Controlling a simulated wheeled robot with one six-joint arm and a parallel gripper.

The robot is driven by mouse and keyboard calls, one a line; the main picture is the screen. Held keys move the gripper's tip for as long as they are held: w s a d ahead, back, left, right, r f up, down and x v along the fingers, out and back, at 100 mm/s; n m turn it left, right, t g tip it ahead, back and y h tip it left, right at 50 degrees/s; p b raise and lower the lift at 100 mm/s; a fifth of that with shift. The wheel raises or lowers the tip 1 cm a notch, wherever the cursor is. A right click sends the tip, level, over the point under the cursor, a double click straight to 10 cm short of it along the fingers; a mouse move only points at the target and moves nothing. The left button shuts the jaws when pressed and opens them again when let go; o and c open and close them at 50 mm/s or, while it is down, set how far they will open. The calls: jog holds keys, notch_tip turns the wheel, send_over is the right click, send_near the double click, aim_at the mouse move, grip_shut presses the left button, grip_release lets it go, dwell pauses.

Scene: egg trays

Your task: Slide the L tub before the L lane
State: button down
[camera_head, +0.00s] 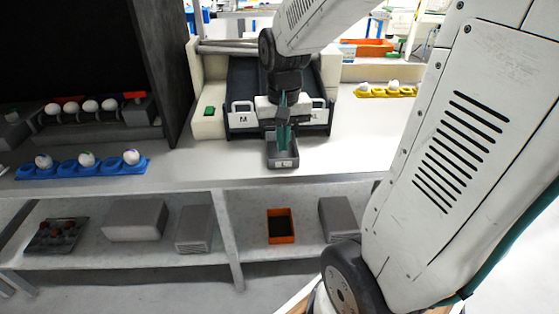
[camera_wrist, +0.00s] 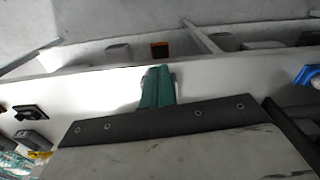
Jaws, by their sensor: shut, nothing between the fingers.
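A small dark grey tub (camera_head: 284,163) stands on the white bench in front of the two-lane unit, with a small light label on its front that is too small to read surely. My gripper (camera_head: 283,146) points down over the tub with its teal fingers together. Their tips reach into or just behind the tub; I cannot tell whether they touch its wall. The L lane (camera_head: 315,116) is the right lane, its label partly hidden by my wrist. The M lane (camera_head: 243,118) is to its left. In the wrist view the closed teal fingers (camera_wrist: 158,88) show; the tub cannot be made out.
A blue egg tray (camera_head: 75,170) with several eggs lies at the left of the bench. A yellow tray (camera_head: 372,92) with eggs lies at the right. A green button (camera_head: 209,111) sits left of the lanes. The bench front edge is close to the tub.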

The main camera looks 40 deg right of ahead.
aim_at(284, 167)
jog(key=shift+m, duration=0.7)
jog(key=w+d+f, duration=0.1)
jog(key=f, duration=0.3)
jog(key=w+d+f, duration=0.2)
jog(key=f, duration=0.3)
jog(key=w+d+f, duration=0.2)
jog(key=f, duration=0.2)
jog(key=shift+w+d+f, duration=0.1)
jog(key=shift+d+f, duration=0.05)
jog(key=shift+f, duration=0.2)
jog(key=shift+w+d, duration=0.2)
jog(key=shift+w, duration=0.1)
jog(key=shift+w+d, duration=0.5)
jog(key=shift+w, duration=0.2)
jog(key=shift+r, duration=0.1)
